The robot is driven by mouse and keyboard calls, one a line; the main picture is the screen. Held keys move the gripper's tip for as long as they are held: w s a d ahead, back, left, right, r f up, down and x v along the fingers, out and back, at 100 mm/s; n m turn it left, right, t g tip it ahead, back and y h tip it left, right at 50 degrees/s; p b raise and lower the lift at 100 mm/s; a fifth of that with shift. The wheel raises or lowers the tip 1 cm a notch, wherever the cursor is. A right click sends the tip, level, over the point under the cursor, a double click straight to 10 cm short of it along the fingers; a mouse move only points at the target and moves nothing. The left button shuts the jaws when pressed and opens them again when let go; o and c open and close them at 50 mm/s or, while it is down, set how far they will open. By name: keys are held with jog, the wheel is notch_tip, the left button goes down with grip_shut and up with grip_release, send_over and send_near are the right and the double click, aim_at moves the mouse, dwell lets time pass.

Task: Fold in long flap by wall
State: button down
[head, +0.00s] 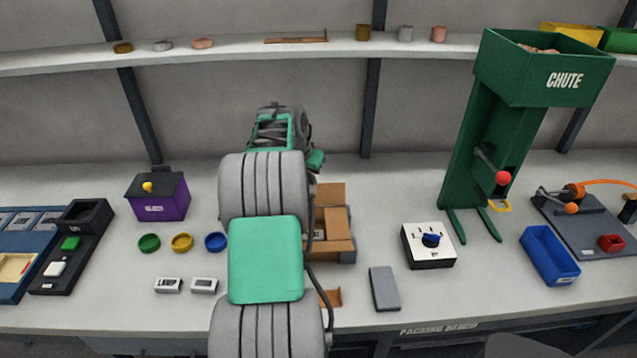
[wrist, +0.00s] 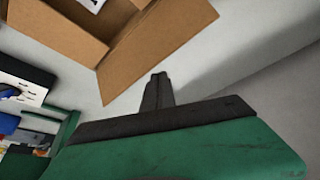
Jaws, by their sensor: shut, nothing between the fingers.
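The open cardboard box (head: 345,226) stands on the bench, its left part hidden behind my arm in the head view. Its long flap by the wall (head: 331,194) stands out from the far side. In the wrist view this flap (wrist: 157,48) slants outward from the box, whose inside (wrist: 62,22) shows at the top left. My gripper (wrist: 158,76) is shut and empty, on the wall side of the flap, close to its outer edge. I cannot tell whether it touches the flap. In the head view its fingers are hidden behind my arm.
The wall (wrist: 285,95) is close on my gripper's other side. A purple box (head: 160,198) stands left, and a dial box (head: 428,246) and the green chute (head: 480,150) stand right. A grey block (head: 384,288) lies in front. A shelf (head: 225,47) runs above.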

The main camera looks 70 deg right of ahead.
aim_at(311, 186)
dwell(0.4)
jog(key=shift+d+f+b, duration=0.15)
jog(key=shift+f+b, duration=0.35)
jog(key=shift+f, duration=0.15)
jog(key=a, duration=0.1)
jog(key=s+a+b, duration=0.1)
jog(key=shift+s+a+b, duration=0.2)
jog(key=shift+a+b, duration=0.1)
jog(key=shift+a, duration=0.15)
